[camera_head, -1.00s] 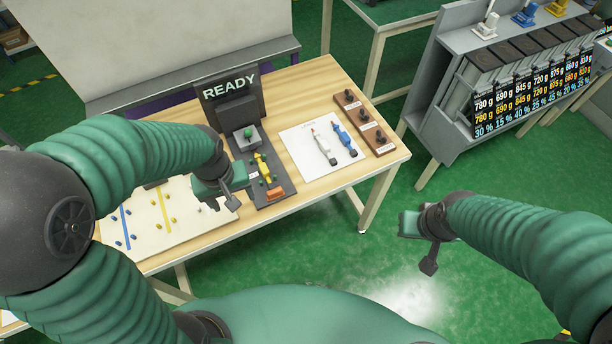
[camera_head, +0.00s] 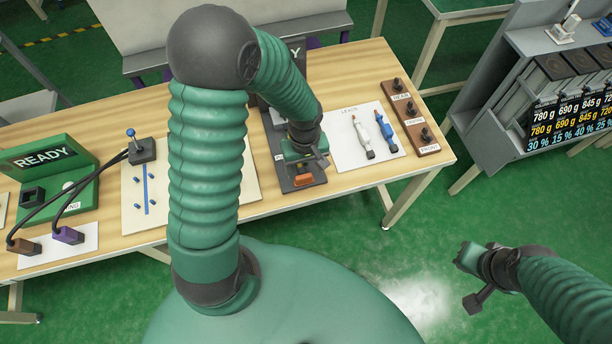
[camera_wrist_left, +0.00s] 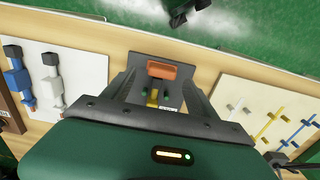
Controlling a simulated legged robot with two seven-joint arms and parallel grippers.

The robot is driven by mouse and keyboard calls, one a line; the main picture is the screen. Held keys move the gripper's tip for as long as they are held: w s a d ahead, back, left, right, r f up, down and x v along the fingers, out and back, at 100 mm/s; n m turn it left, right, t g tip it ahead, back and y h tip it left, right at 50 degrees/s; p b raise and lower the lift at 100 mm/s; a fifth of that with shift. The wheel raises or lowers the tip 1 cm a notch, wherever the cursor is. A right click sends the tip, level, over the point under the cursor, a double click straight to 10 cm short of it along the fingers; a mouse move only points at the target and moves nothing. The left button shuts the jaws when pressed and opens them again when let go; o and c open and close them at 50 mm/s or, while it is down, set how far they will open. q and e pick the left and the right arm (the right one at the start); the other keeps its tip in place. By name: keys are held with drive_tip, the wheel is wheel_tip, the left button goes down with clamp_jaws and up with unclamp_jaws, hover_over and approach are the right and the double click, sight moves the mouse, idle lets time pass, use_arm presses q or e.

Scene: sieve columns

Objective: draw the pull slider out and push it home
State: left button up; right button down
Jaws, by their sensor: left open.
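A dark fixture board (camera_head: 290,187) lies near the table's front edge. An orange block (camera_head: 303,180) sits at its front end; I cannot tell for sure that it is the pull slider. My left gripper (camera_head: 312,157) is over the board just behind the block and hides much of the board. In the left wrist view its fingers (camera_wrist_left: 158,88) are open and apart, with the orange block (camera_wrist_left: 173,71), a yellow piece (camera_wrist_left: 153,93) and small green pegs showing between them. No contact is visible. My right gripper (camera_head: 480,279) is off the table above the floor; its jaw opening is unclear.
A white sheet with a white and a blue lever piece (camera_head: 386,127) lies right of the board, then a brown block with black knobs (camera_head: 410,116). Left stand a pegged panel (camera_head: 133,207) and a green READY box (camera_head: 45,165) with cables. A grey rack (camera_head: 520,100) is far right.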

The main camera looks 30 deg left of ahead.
sight(304, 176)
use_arm(q)
drive_tip(key=f, duration=0.5)
drive_tip(key=shift+s+a, duration=0.1)
drive_tip(key=shift+a, duration=0.3)
drive_tip(key=shift+d, duration=0.35)
drive_tip(key=shift+c, duration=1.4)
drive_tip(key=shift+a, duration=0.15)
drive_tip(key=c, duration=0.7)
clamp_jaws()
